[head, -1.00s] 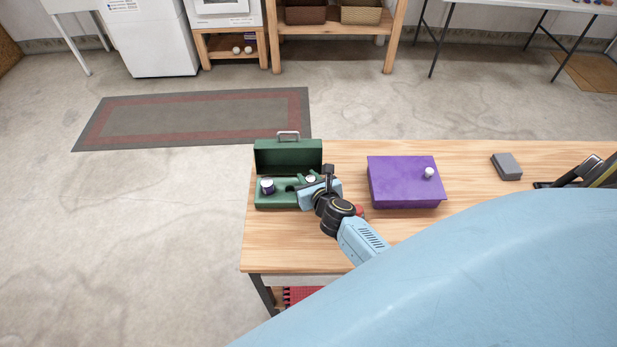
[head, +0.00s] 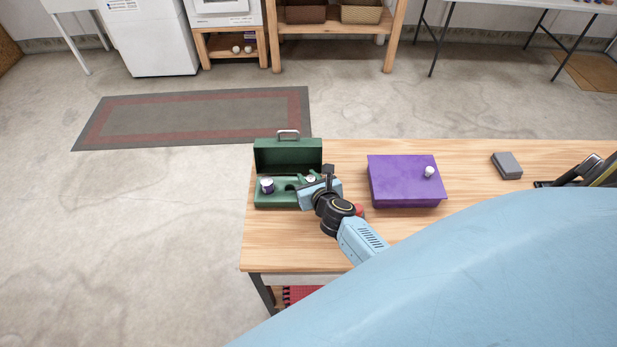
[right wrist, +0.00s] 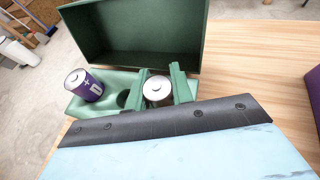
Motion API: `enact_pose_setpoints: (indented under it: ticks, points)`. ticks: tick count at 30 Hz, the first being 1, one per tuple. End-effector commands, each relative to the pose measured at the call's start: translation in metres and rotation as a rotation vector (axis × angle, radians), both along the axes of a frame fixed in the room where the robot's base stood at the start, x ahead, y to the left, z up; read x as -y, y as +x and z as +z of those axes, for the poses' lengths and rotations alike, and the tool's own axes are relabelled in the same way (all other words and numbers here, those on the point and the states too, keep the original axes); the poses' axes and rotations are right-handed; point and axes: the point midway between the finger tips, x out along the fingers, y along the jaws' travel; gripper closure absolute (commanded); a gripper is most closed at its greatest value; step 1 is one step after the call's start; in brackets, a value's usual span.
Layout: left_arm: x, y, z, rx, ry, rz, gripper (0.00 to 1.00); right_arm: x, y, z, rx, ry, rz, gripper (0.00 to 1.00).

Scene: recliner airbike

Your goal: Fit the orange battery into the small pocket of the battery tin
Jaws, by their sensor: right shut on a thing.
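The green battery tin (head: 262,203) stands open at the table's left end, its lid (head: 288,154) raised. A purple battery (head: 267,186) stands upright but slightly tilted in its left part; it also shows in the right wrist view (right wrist: 85,86). Beside it is an empty round pocket (right wrist: 127,99). My right gripper (head: 313,184) is over the tin's right part, shut on a battery with a silver top (right wrist: 157,89). I take this to be the orange battery; its wrapper colour is hidden. Green upright pieces flank it. How deep it sits is unclear. My left gripper is not in view.
A purple box (head: 404,184) with a white knob stands right of the tin. A small red object (head: 359,209) shows beside my right wrist. A grey block (head: 506,166) lies farther right, with dark tools (head: 575,173) at the right edge. The table's front left is bare.

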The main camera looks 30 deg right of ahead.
Motion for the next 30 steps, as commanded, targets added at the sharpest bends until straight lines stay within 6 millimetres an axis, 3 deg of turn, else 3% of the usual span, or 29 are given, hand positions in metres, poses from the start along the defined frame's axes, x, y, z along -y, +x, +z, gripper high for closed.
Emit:
enact_pose_setpoints:
  ticks: [8, 9, 14, 30]
  points:
    - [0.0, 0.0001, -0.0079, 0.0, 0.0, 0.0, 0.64, -0.0001, 0.0003, -0.0081, 0.001, 0.001, 0.0, 1.0]
    - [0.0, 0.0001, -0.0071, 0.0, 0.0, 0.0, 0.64, -0.0001, 0.0002, -0.0074, 0.0, 0.001, 0.0, 0.73]
    - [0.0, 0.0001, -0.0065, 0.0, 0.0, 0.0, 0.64, 0.0007, -0.0001, -0.0073, -0.001, -0.001, -0.002, 0.52]
    - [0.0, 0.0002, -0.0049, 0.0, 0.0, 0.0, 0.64, 0.0066, -0.0012, -0.0061, -0.004, -0.007, -0.011, 0.52]
